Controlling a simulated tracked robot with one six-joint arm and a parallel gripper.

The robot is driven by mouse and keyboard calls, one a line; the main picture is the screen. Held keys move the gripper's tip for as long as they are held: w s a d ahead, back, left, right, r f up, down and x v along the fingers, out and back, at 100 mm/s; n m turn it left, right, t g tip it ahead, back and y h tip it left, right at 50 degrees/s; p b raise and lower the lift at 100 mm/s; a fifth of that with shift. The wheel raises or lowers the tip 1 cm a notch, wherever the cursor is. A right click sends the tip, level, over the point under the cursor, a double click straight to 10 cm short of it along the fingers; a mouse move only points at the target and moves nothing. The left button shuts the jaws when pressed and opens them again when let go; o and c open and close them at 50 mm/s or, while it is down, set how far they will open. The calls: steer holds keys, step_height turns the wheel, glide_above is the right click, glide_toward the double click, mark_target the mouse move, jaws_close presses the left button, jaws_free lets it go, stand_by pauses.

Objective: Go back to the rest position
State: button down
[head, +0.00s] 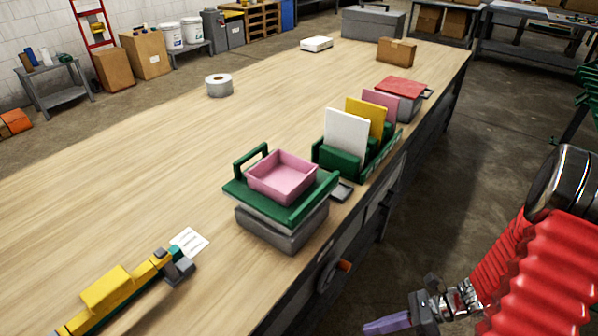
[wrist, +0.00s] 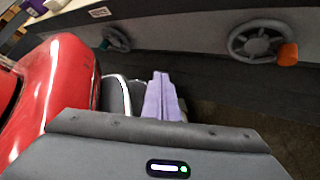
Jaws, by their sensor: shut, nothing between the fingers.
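My gripper (head: 388,326) is low at the bottom right of the head view, beyond the near right side of the bench and over the floor. Its purple fingers are together with nothing between them. In the wrist view the purple fingers (wrist: 161,97) also show side by side, pointing away from the camera. My gripper is apart from the bench and everything on it.
The long wooden bench (head: 130,165) carries a pink tray (head: 283,174) on a green carrier, a green rack (head: 342,161) with upright panels, and a yellow tool (head: 108,288). A handwheel with an orange knob (head: 345,266) sticks out from the bench side. The floor (head: 440,190) right of the bench is clear.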

step_height(320, 180, up, 16)
steer(key=s+d+n+h, duration=0.25)
steer(key=n+h, duration=0.75)
steer(key=n, duration=0.8)
steer(key=a+r+n+t, duration=0.3)
steer(key=r, duration=0.4)
steer(key=a+r+n+t+h, duration=0.1)
steer(key=a+r+n+t, duration=0.2)
steer(key=r, duration=0.5)
steer(key=shift+r+h, duration=0.25)
steer(key=shift+h, duration=0.05)
